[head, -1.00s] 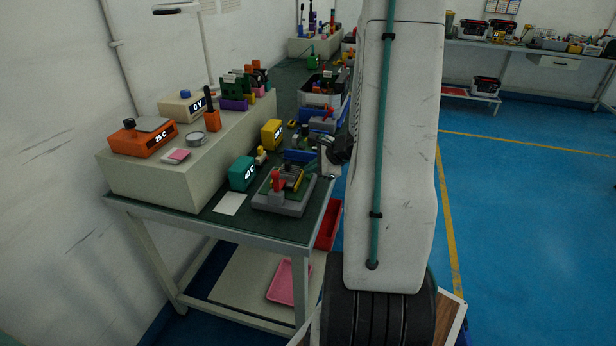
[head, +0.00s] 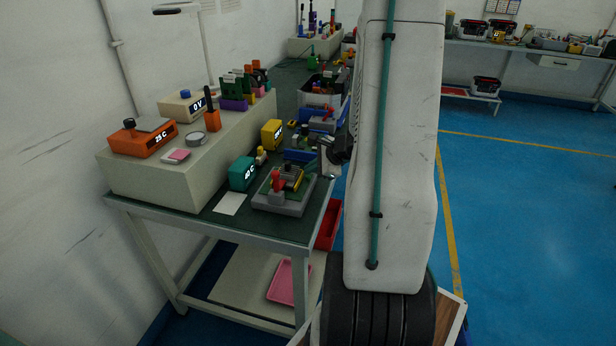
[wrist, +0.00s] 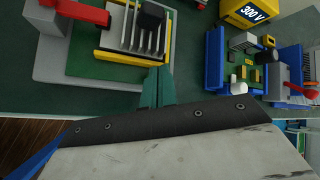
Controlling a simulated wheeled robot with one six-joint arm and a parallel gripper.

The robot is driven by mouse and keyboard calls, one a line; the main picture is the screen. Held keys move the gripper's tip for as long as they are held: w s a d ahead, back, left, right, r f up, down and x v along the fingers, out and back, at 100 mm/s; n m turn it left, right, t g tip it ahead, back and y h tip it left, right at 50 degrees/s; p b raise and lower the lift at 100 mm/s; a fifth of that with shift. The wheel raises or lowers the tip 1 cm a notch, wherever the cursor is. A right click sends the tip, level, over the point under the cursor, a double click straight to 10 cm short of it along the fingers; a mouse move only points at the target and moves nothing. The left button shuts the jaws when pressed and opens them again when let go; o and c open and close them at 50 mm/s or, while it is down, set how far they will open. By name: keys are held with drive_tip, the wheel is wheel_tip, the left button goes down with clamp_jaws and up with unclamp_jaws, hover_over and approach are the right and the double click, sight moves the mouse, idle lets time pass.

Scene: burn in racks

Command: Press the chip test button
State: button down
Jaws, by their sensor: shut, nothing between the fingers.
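A grey test fixture (head: 290,205) sits at the near end of the green bench top. It carries a green board, a red clamp (head: 277,180) and a yellow bar. In the wrist view the fixture (wrist: 50,62) shows at upper left, with a black block (wrist: 150,14) above a finned grey part. I cannot tell which part is the chip test button. My gripper's teal fingers (wrist: 157,88) are together and empty, in view over the fixture's near edge. In the head view my arm stands right of the fixture and the fingertips are hard to make out.
A teal box (head: 242,173) reading 40 C and a yellow box (head: 272,134) stand near the fixture. A blue fixture (wrist: 215,62) with a red lever lies to the right in the wrist view. A beige shelf (head: 150,183) with instruments runs along the wall.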

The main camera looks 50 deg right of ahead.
drive_tip(key=shift+f, duration=0.1)
idle(0.3)
drive_tip(key=shift+f, duration=0.35)
drive_tip(key=shift+r, duration=0.45)
idle(0.3)
wheel_tip(320, 180, up, 6)
idle(0.5)
drive_tip(key=shift+a, duration=0.1)
idle(0.4)
